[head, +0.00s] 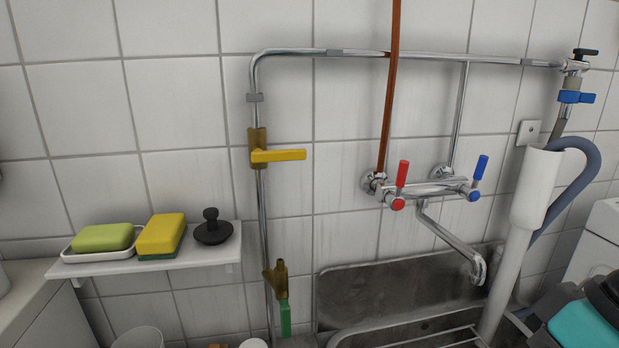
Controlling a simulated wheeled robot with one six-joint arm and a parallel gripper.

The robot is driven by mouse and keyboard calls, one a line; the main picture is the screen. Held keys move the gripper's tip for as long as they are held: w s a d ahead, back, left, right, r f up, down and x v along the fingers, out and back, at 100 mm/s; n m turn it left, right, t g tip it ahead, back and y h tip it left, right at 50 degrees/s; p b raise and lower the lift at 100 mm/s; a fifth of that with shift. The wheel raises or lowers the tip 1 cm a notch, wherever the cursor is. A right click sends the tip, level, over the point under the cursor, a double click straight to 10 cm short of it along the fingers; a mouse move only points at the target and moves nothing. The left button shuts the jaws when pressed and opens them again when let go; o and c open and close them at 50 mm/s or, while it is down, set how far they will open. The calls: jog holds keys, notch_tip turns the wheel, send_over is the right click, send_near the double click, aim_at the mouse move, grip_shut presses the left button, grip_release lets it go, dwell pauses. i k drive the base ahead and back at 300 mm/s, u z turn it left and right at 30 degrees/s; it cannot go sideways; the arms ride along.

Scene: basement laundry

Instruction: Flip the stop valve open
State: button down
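A brass valve (257,146) sits on the vertical chrome pipe on the tiled wall, left of centre. Its yellow lever (279,155) points out to the right, level and across the pipe. This looks like the stop valve. A smaller brass tap (279,277) with a green lever (285,318) hanging down is lower beside the same pipe. At the upper right, a valve with a blue handle (575,97) sits below a black-handled fitting (584,53). My gripper is not in view, so its opening does not show.
A mixer tap (432,187) with red and blue levers projects above the metal sink (370,292). A copper pipe (390,90) runs up the wall. A shelf (190,257) left of the valve holds soap, a sponge and a black plug. A white standpipe (521,220) takes a grey hose (582,184).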

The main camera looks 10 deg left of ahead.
aim_at(258, 156)
jog(key=k, duration=0.5)
jog(key=u, duration=0.35)
jog(key=i, duration=0.2)
jog(key=u, duration=0.4)
